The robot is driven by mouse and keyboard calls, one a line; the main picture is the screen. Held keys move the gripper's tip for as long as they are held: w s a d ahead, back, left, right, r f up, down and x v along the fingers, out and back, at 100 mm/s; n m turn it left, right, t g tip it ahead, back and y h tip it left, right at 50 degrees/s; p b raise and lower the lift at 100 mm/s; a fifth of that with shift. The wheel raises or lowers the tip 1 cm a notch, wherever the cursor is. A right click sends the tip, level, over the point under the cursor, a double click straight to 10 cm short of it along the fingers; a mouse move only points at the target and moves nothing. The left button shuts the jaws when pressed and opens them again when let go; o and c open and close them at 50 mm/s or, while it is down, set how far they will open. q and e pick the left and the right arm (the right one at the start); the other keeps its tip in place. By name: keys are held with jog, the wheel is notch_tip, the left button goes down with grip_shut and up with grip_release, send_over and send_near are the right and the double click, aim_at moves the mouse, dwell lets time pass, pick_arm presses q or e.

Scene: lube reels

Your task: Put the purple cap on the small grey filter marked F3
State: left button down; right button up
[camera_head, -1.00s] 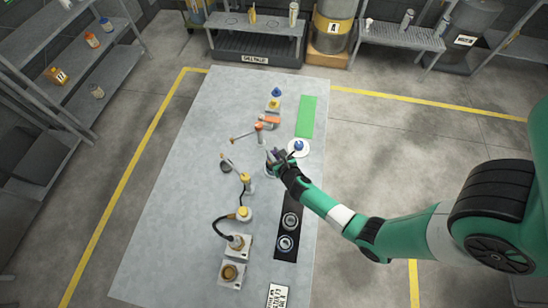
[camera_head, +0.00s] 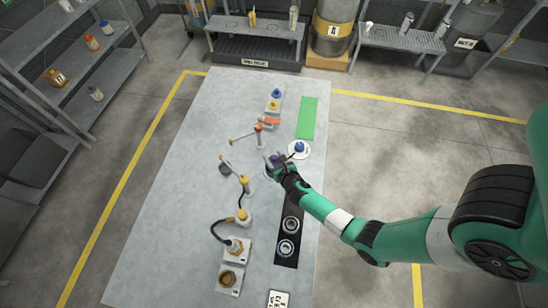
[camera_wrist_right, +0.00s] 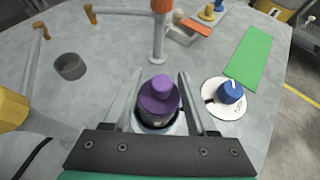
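The purple cap (camera_wrist_right: 160,94) sits upright between the fingers of my right gripper (camera_wrist_right: 160,76) in the wrist view. Beneath it is a dark grey body (camera_wrist_right: 157,122) with a pale ring around its foot; I cannot read an F3 mark on it. The fingers stand on either side of the cap, with narrow gaps showing, so the gripper looks open. In the head view my right gripper (camera_head: 271,162) is low over the middle of the table and hides most of the cap. My left gripper is out of view.
A blue-knobbed white disc (camera_head: 299,149) and a green mat (camera_head: 307,118) lie beyond the gripper. An orange-topped post (camera_wrist_right: 158,35) stands just ahead. A black tray (camera_head: 280,250) with round parts lies nearer. Yellow-capped fittings (camera_head: 243,215) stand to the left.

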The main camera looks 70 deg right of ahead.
jog(key=shift+r, duration=0.15)
jog(key=p+v, duration=0.3)
jog(key=v, duration=0.9)
